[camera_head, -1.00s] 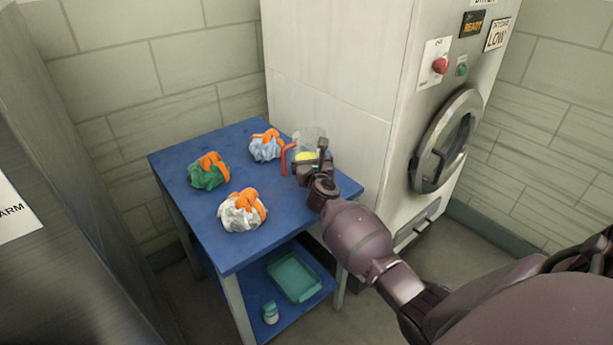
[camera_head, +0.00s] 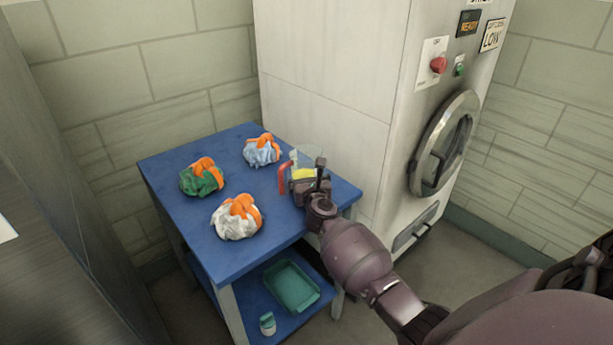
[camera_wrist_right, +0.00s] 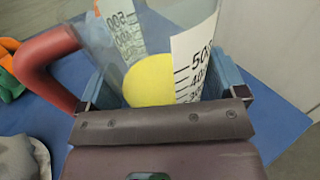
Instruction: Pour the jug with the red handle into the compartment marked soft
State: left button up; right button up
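The jug (camera_head: 308,155) is clear, with a red handle (camera_head: 283,178) and yellow contents, and is over the right part of the blue table. In the right wrist view the jug (camera_wrist_right: 190,55) shows a measuring scale, a yellow round surface and the red handle (camera_wrist_right: 45,60) at left. My right gripper (camera_head: 310,185) has its fingers on both sides of the jug and appears shut on it. I cannot tell whether the jug's base touches the table. No compartment marked soft is readable. My left gripper is not in view.
White (camera_head: 237,222), green (camera_head: 198,181) and light-blue (camera_head: 260,155) bundles with orange bands are on the blue table (camera_head: 180,220). Its lower shelf has a teal tray (camera_head: 292,309) and a small bottle (camera_head: 267,323). A machine (camera_head: 340,70) with a round door (camera_head: 443,145) stands behind.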

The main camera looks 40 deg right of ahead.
jog(key=shift+o, duration=0.7)
jog(key=shift+f, duration=0.1)
jog(key=v, duration=0.2)
jog(key=p+v, duration=0.1)
jog(key=v, duration=0.1)
jog(key=shift+a+r, duration=0.15)
jog(key=shift+r, duration=0.1)
jog(key=v, duration=0.4)
jog(key=p+v, duration=0.1)
jog(key=v, duration=0.1)
jog(key=shift+s+a+f, duration=0.2)
jog(key=shift+s+f, duration=0.1)
jog(key=shift+s, duration=0.05)
